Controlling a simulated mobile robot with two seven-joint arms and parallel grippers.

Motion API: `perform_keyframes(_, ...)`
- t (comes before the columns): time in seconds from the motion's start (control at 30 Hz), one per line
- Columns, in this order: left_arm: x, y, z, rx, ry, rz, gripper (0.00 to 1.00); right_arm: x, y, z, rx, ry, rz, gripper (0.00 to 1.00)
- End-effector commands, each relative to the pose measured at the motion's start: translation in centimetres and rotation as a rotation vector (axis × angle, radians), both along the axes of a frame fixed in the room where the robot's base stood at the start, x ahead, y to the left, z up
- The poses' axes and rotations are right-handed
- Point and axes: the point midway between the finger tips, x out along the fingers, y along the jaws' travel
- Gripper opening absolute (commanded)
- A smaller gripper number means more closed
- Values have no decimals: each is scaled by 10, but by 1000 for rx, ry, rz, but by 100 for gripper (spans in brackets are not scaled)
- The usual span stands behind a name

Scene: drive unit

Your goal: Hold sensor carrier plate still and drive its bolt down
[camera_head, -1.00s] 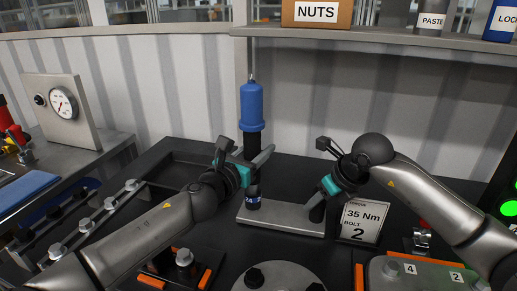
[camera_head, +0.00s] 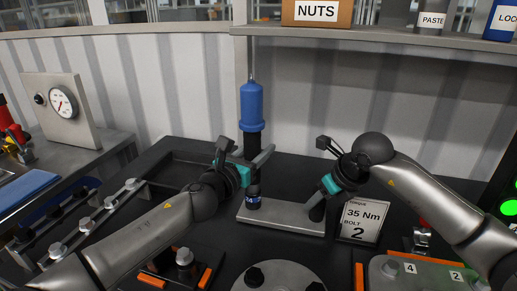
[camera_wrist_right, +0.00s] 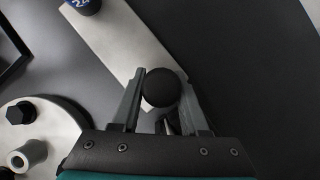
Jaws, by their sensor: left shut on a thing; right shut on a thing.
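The sensor carrier plate (camera_head: 282,217) is a flat light-grey bar lying on the dark bench; it also shows in the right wrist view (camera_wrist_right: 122,38). My right gripper (camera_head: 318,203) is shut on the black round knob (camera_wrist_right: 161,88) at the plate's right end, a finger on each side. The driver (camera_head: 252,108) stands upright over the plate's left end, with a blue body and black lower part. My left gripper (camera_head: 256,160) is shut on the driver below its blue body. A blue-banded socket (camera_head: 253,192) is beneath it at the plate. The bolt itself is hidden.
A sign (camera_head: 363,221) reading 35 Nm, bolt 2, stands right of the plate. A round grey flange (camera_head: 278,278) with black bolt heads lies in front. A numbered tray (camera_head: 430,272) is at front right. A rail with bolts (camera_head: 94,219) runs at left.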

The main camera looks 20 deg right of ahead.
Motion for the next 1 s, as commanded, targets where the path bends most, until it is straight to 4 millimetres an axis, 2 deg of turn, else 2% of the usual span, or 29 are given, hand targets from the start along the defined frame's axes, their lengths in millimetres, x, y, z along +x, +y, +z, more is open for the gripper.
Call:
perform_keyframes(0.57,0,0,0,-2,0,-1,0,0,0,0,-2,-1,2,0)
perform_keyframes(1.0,0,-1,36,-2,-7,-2,0,0,-1,0,-2,-1,0,0)
